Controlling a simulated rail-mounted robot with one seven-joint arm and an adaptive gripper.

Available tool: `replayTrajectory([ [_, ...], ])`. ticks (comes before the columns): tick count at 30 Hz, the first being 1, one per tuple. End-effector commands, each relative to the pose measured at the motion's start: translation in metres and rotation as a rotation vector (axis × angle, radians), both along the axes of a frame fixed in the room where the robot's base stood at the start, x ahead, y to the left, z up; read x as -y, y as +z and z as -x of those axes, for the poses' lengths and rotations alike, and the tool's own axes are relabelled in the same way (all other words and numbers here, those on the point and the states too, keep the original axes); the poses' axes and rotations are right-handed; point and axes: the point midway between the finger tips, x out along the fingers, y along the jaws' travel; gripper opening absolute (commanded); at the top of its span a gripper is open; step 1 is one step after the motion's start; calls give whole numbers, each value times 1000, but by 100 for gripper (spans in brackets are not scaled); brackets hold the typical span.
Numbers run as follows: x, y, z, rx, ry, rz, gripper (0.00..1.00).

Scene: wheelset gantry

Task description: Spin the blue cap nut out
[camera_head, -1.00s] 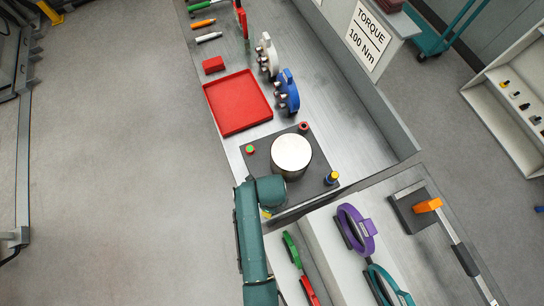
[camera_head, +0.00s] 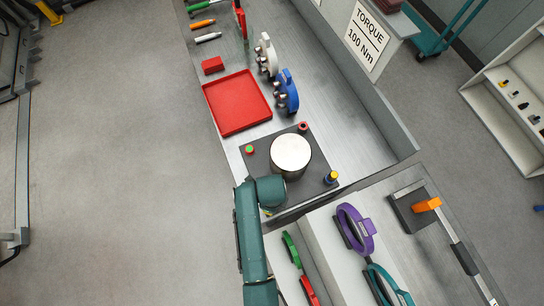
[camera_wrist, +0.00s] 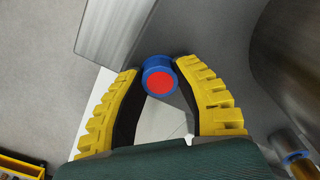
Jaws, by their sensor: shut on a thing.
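The blue cap nut (camera_wrist: 149,78) has a red round face and sits between the tips of my gripper (camera_wrist: 160,70) in the wrist view. The yellow-and-black fingers touch it from both sides, shut on it. Whether it still sits on a stud below is hidden. In the head view my arm covers the nut and the near-left corner of the dark plate (camera_head: 262,163). Only a small yellow bit of my gripper (camera_head: 267,213) shows there. A large pale metal cylinder (camera_head: 291,155) stands on the plate.
Other plate corners carry a green-topped post (camera_head: 250,149), a red-topped one (camera_head: 303,127) and a yellow-topped one with blue (camera_head: 332,177). An empty red tray (camera_head: 237,103) lies beyond the plate. Blue (camera_head: 287,92) and white (camera_head: 266,55) tools stand beside it.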

Motion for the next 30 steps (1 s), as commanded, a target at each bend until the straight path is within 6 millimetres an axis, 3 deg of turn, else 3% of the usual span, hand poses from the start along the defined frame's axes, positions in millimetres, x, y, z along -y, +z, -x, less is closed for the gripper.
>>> replayTrajectory([
  [11,-1,1,1,-2,220,-3,0],
  [30,-1,-1,3,-3,825,-5,0],
])
